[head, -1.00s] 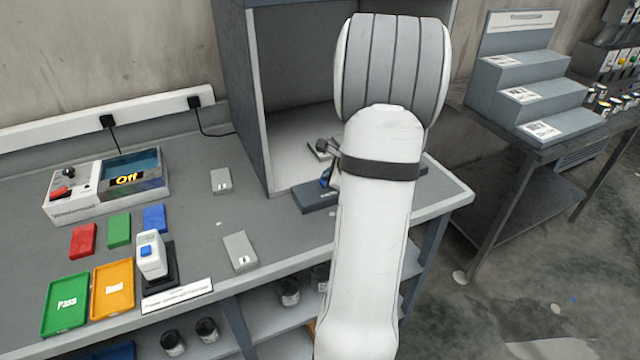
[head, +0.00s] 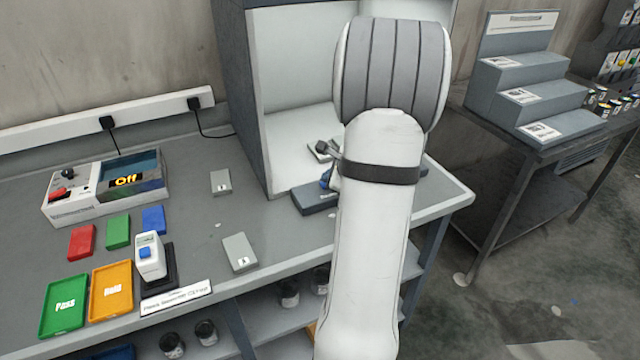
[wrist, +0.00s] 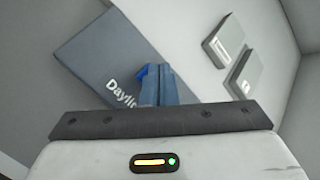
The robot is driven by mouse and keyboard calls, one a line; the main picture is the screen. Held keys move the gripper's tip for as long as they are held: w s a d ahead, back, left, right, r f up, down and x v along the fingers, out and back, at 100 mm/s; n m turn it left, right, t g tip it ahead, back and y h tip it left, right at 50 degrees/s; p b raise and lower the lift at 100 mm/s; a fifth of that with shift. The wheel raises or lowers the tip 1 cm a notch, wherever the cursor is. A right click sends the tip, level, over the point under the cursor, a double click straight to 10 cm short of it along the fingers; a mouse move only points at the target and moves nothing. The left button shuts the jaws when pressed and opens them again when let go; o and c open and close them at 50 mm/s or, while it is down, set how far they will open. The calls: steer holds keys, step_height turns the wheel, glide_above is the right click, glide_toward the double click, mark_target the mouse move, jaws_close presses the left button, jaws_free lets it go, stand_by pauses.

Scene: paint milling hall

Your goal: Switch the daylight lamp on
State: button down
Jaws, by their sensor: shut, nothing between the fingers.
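The daylight lamp's switch box (head: 312,201) is a dark grey block at the front edge of the open viewing booth (head: 256,120). In the wrist view its top (wrist: 105,62) carries a label, partly hidden, that starts "Dayli". A blue switch part (wrist: 141,73) shows right beside my fingertips; whether they touch it I cannot tell. My gripper (wrist: 158,82) is shut and empty, low over the box. In the head view my arm hides most of it. The booth's inside is brightly lit.
Two small grey panels (wrist: 223,40) lie on the booth floor, close by. To the left on the bench are a device (head: 75,200) reading "Off", coloured blocks, and green and orange trays (head: 64,306). A stepped stand (head: 530,90) is at right.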

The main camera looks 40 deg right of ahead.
steer(key=shift+r+p, duration=0.35)
steer(key=shift+r, duration=0.3)
steer(key=shift+r, duration=0.1)
step_height(320, 180, up, 6)
steer(key=p, duration=0.4)
steer(key=shift+p, duration=0.35)
steer(key=s+a+r+n+g+y, duration=0.25)
steer(key=a+n, duration=0.45)
steer(key=a, duration=0.5)
steer(key=s+a+r+n+g+y, duration=0.1)
steer(key=a+r+n, duration=0.3)
steer(key=a+n, duration=0.55)
steer(key=s+a+r+n+g+h, duration=0.1)
steer(key=s+a+n, duration=0.4)
steer(key=s, duration=0.2)
steer(key=s+a+n+g+h, duration=0.1)
steer(key=s+a+n+h, duration=0.1)
steer(key=s+a+n, duration=0.3)
steer(key=s+n, duration=0.1)
steer(key=s, duration=0.2)
steer(key=shift+s+a+r+g, duration=0.15)
steer(key=shift+a+r+g, duration=0.05)
steer(key=shift+r+g, duration=0.15)
